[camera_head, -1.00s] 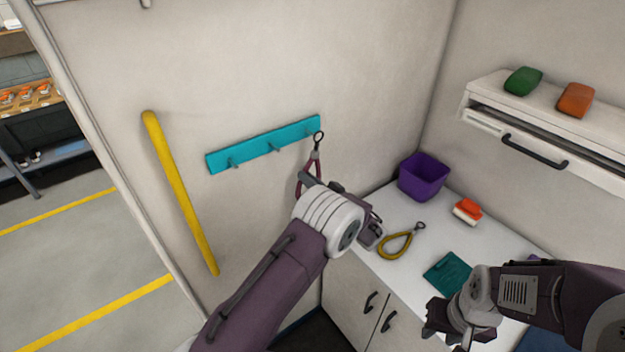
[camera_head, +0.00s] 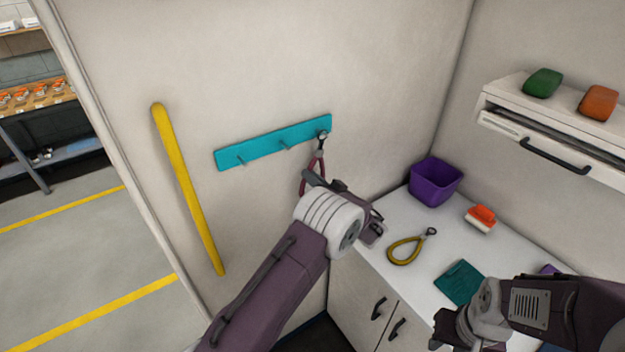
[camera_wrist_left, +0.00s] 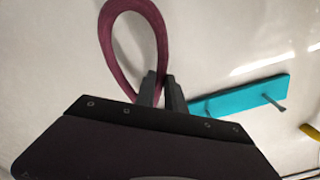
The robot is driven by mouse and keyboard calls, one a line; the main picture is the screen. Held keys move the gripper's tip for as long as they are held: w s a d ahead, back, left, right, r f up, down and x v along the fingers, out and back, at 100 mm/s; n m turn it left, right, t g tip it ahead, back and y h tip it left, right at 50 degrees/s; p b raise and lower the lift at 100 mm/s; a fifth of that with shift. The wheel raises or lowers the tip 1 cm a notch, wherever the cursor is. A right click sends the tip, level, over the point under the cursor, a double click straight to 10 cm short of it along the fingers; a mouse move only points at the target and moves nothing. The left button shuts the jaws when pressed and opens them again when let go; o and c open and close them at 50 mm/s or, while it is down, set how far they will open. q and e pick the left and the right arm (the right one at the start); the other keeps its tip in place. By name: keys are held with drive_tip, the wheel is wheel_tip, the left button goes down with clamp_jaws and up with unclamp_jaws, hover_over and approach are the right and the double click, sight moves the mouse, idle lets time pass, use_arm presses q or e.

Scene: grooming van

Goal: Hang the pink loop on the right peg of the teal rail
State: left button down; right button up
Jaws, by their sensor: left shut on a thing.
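The teal rail (camera_head: 260,144) is on the wall, with its left peg (camera_head: 240,161) and middle peg (camera_head: 285,147) bare. My left gripper (camera_head: 312,178) is shut on the pink loop (camera_head: 304,184), a dark pink strap with a small dark ring on top. The ring overlaps the rail's right end and covers the right peg; I cannot tell whether it is around it. In the left wrist view the strap (camera_wrist_left: 104,40) curves beside my fingers, and the rail (camera_wrist_left: 238,97) is to the right. My right gripper (camera_head: 445,330) is low at the right, fingers unclear.
A yellow bar (camera_head: 188,190) is on the wall left of the rail. The white counter (camera_head: 385,215) holds a purple bin (camera_head: 435,183), an orange-and-white brush (camera_head: 481,218), a yellow loop (camera_head: 405,250) and a teal cloth (camera_head: 459,281). A shelf (camera_head: 500,92) juts out at upper right.

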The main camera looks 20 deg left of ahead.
idle(0.4)
use_arm(q)
drive_tip(key=c, duration=1.3)
unclamp_jaws()
drive_tip(key=shift+b+v, duration=2.5)
drive_tip(key=shift+v, duration=2)
